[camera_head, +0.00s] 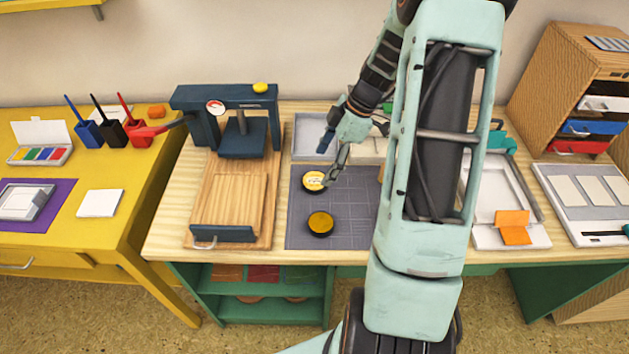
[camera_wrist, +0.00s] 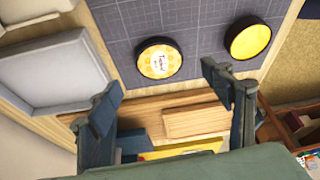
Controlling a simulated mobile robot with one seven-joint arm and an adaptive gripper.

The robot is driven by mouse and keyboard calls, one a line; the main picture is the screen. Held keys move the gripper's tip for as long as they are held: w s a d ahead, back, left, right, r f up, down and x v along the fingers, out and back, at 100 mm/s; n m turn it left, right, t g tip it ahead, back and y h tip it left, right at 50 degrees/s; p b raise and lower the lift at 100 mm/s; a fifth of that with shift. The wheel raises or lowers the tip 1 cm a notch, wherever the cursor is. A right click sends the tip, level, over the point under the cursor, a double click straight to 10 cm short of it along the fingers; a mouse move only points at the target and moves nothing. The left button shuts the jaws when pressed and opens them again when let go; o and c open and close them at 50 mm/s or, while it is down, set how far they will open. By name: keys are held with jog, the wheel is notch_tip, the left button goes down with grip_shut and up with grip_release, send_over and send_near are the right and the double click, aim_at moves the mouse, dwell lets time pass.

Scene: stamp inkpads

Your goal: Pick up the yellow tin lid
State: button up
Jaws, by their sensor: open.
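A round yellow lid with a printed label (camera_head: 314,181) lies on the dark grid mat (camera_head: 297,232). It also shows in the wrist view, label up with a dark rim (camera_wrist: 158,60). A plain yellow round pad in a dark tin (camera_head: 320,223) lies nearer the front of the mat and also shows in the wrist view (camera_wrist: 250,40). My gripper (camera_head: 333,160) is open and empty, close to the labelled lid on its back right side. In the wrist view the labelled lid lies just beyond the two spread fingertips (camera_wrist: 163,88), apart from them.
A blue press on a wooden base (camera_head: 230,200) stands left of the mat, with a small yellow knob or disc on top (camera_head: 260,87). A pale tray (camera_head: 303,125) lies behind the mat. My arm hides the mat's right side. Bare mat surrounds both round tins.

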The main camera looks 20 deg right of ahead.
aim_at(317, 180)
jog(key=x, duration=0.5)
jog(key=shift+d+f, duration=0.15)
jog(key=shift+f, duration=0.1)
jog(key=c, duration=1)
